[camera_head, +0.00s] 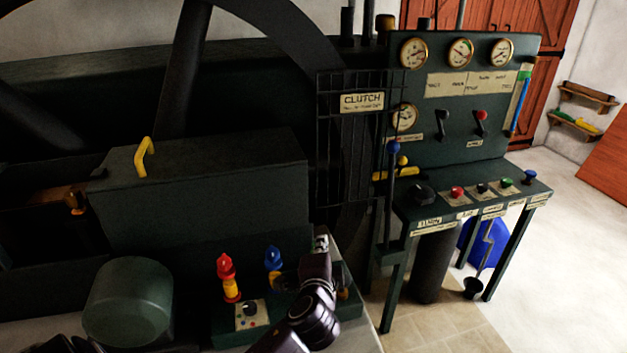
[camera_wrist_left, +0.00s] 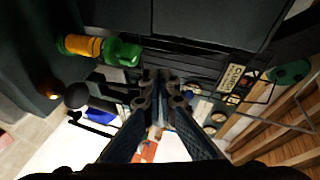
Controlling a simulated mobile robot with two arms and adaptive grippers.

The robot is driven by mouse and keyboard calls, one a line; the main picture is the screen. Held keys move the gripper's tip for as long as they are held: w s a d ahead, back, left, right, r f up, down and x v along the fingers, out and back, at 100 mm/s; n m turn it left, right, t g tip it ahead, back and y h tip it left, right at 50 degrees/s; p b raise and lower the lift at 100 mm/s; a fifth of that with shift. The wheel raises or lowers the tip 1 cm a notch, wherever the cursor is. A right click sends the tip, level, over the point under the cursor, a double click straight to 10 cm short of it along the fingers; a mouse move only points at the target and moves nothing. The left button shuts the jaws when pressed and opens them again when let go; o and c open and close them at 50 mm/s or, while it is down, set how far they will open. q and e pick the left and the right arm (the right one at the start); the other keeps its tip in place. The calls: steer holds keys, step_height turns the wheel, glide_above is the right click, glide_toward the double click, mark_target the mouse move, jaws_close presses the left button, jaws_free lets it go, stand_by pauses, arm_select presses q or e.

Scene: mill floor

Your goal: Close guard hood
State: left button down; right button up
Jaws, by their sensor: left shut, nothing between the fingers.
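The guard hood (camera_head: 200,195) is a dark green box with a flat sloping top in the head view. A yellow handle (camera_head: 144,158) stands up at the left part of its top. Left of the hood is a dark open space with a brownish part in it. My left gripper (camera_head: 316,268) is low at the bottom middle, right of the hood and apart from its handle. In the left wrist view, its fingers (camera_wrist_left: 161,88) are together with nothing between them. My right gripper cannot be made out.
A green-and-yellow lamp (camera_wrist_left: 100,48) is close in the wrist view. The clutch cage (camera_head: 345,150) and gauge panel (camera_head: 465,95) stand to the right. A green drum (camera_head: 128,300) is below the hood.

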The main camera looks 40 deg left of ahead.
arm_select(q)
steer(key=w+a+r+m+t+y, duration=0.1)
steer(key=w+r+m+t+y, duration=0.2)
steer(key=r, duration=0.7)
steer(key=w+a+h+p, duration=0.1)
steer(key=w+a+p, duration=0.3)
steer(key=a, duration=0.3)
steer(key=shift+w+a+f+n+p, duration=0.2)
steer(key=shift+w+a+n+p, duration=0.2)
steer(key=shift+w, duration=0.5)
arm_select(e)
steer(key=r, duration=0.5)
steer(key=shift+w+d, duration=0.1)
steer(key=shift+w, duration=0.1)
arm_select(q)
steer(key=shift+w, duration=0.1)
arm_select(e)
steer(key=shift+f, duration=0.1)
steer(key=shift+d, duration=0.1)
